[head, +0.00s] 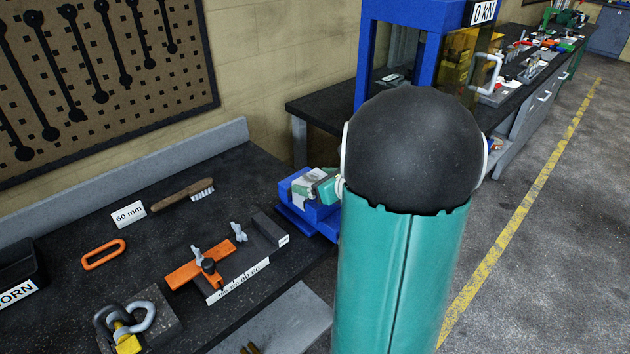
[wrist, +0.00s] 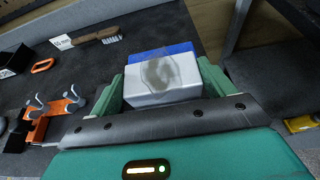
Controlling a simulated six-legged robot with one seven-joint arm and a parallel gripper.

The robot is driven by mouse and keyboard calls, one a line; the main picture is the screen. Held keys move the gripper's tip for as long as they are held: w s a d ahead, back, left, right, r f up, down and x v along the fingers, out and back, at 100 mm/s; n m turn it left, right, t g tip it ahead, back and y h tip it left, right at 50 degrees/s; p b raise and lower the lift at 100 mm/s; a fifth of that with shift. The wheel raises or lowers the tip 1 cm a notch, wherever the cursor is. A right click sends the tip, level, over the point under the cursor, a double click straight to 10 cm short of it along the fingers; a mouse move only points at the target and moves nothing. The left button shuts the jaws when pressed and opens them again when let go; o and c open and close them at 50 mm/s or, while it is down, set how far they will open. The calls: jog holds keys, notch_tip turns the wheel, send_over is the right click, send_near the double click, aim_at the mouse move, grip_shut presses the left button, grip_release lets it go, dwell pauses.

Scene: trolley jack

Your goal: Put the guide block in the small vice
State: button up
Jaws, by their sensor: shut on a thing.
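The guide block is a pale grey block with a darker patch on its face, seen in the wrist view (wrist: 160,82) between my green fingers. My gripper (wrist: 162,75) is shut on it. In the head view, the small blue vice (head: 312,217) stands at the right end of the dark bench, and the block (head: 304,184) shows at the vice's top beside my green fingertips. A strip of the vice's blue (wrist: 165,52) shows behind the block in the wrist view. The jaws are mostly hidden, so I cannot tell whether the block sits between them or just above.
A wire brush (head: 184,194), a 60 mm label (head: 129,214), an orange ring (head: 103,254) and an orange clamp fixture (head: 205,268) lie left of the vice. A blue press frame (head: 427,60) stands behind. My own arm hides the area right of the vice.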

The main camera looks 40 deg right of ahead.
dwell(0.3)
jog(key=o, duration=1.6)
jog(key=shift+f, duration=0.2)
